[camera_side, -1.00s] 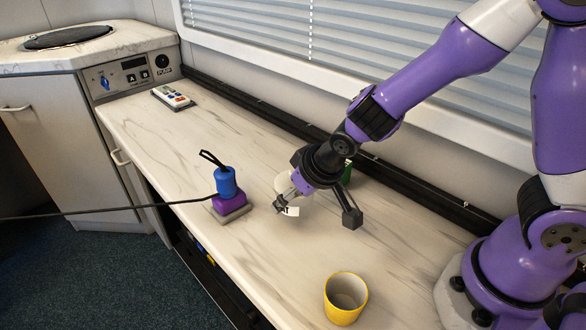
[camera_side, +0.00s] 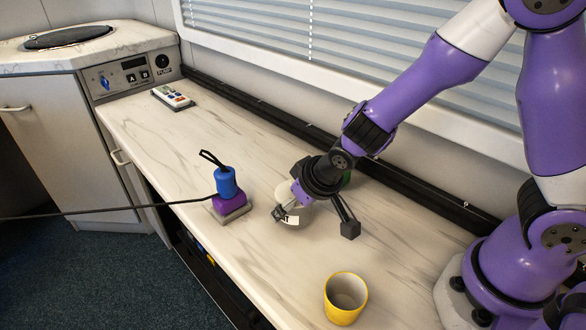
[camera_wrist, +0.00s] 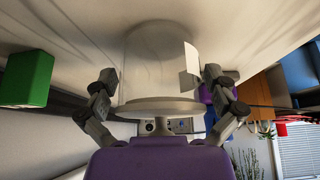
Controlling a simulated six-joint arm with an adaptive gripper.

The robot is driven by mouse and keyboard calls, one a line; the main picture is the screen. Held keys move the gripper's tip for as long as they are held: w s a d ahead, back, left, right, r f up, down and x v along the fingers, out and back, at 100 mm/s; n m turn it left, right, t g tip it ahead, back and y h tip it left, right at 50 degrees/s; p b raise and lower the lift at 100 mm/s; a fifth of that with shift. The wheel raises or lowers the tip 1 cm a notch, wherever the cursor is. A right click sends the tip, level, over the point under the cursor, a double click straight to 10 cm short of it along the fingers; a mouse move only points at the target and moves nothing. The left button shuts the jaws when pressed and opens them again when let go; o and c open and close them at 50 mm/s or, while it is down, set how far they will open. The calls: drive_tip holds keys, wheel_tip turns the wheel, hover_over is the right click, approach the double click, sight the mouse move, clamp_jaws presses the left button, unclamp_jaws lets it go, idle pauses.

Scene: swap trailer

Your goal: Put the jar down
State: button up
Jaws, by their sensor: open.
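The jar (camera_side: 293,214) is a pale, glassy thing with a white label, on the worktop in the side view, partly hidden behind my gripper. In the wrist view the jar (camera_wrist: 157,62) is centred, its base meeting the worktop. My gripper (camera_side: 315,221) is open around it, with one finger on either side. In the wrist view the fingers (camera_wrist: 162,103) stand apart left and right of the jar, and I cannot tell whether either one touches it.
A blue and purple plug-like item (camera_side: 227,188) with a black cable stands left of the jar. A yellow mug (camera_side: 345,298) is at the front. A green block (camera_wrist: 27,78) is close to my gripper. A remote (camera_side: 172,97) lies at the far end.

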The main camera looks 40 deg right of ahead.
drive_tip(key=v, duration=1.2)
drive_tip(key=s+d+r, duration=0.6)
drive_tip(key=s+d, duration=0.1)
